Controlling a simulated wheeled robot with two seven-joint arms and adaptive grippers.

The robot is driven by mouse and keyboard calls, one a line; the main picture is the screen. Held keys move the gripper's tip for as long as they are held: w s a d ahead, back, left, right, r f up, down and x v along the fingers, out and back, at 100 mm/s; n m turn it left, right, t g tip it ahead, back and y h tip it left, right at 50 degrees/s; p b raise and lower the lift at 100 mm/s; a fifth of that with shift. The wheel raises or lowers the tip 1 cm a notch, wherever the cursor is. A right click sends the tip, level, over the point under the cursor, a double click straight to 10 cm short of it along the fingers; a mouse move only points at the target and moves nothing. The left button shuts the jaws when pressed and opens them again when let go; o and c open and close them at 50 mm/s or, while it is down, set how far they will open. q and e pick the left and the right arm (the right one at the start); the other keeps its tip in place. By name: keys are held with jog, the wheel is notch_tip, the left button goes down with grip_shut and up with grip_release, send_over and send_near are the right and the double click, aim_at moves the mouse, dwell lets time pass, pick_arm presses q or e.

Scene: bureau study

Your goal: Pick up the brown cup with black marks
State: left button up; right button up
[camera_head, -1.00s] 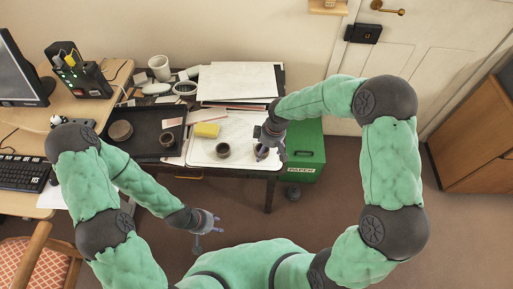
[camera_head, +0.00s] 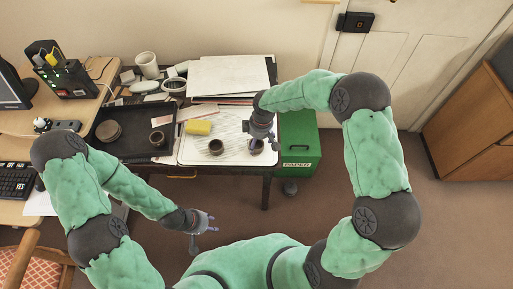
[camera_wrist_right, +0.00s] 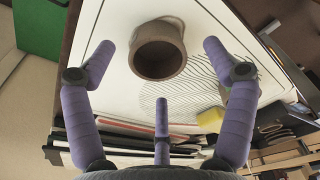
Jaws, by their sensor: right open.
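A small brown cup (camera_head: 256,147) stands on the white patterned board (camera_head: 187,157), close to the board's right edge. In the right wrist view this cup (camera_wrist_right: 158,62) shows its open mouth and a loop handle; no black marks are clear there. My right gripper (camera_head: 262,136) is open just above and behind it, with its purple fingers (camera_wrist_right: 170,88) spread and the cup ahead between them, not held. A second dark brown cup (camera_head: 216,147) stands to its left on the board. My left gripper (camera_head: 204,228) is open and empty in front of the table, low.
A yellow sponge (camera_head: 198,127) lies on the board behind the cups. A black tray (camera_head: 128,148) at left holds another cup (camera_head: 157,139) and a round dark pot (camera_head: 108,131). Stacked papers (camera_head: 228,75) lie behind. A green paper bin (camera_head: 300,145) stands right of the table.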

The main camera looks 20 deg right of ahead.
aim_at(256, 147)
jog(key=f, duration=0.1)
jog(key=f+b, duration=0.1)
jog(key=f, duration=0.1)
jog(key=shift+w+a+f, duration=0.15)
jog(key=shift+w+f, duration=0.05)
jog(key=shift+f, duration=0.1)
jog(key=c, duration=1.3)
jog(key=shift+r, duration=0.15)
